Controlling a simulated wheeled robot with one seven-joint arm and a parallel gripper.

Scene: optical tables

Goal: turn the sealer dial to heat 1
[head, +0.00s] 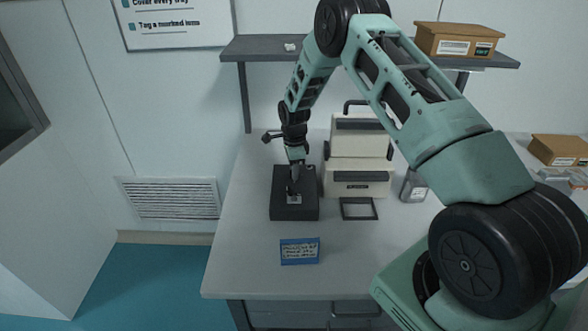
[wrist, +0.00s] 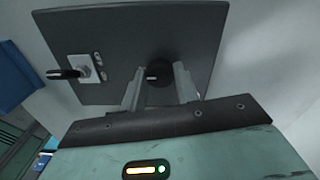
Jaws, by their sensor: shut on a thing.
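A dark flat box (head: 282,212) stands on the table under my gripper (head: 294,186), and its face fills much of the wrist view (wrist: 120,30). A round black dial (wrist: 160,67) with a short white mark sits on that face. The two fingers of my gripper (wrist: 159,86) stand on either side of the dial and are shut on it. I cannot read any heat numbers around it. In the head view the dial is hidden by my gripper. A pale plate (wrist: 85,66) with a black lever is on the same face, left of the dial.
A shelf (head: 270,47) holds a cardboard box (head: 456,40). The table's left front is clear.

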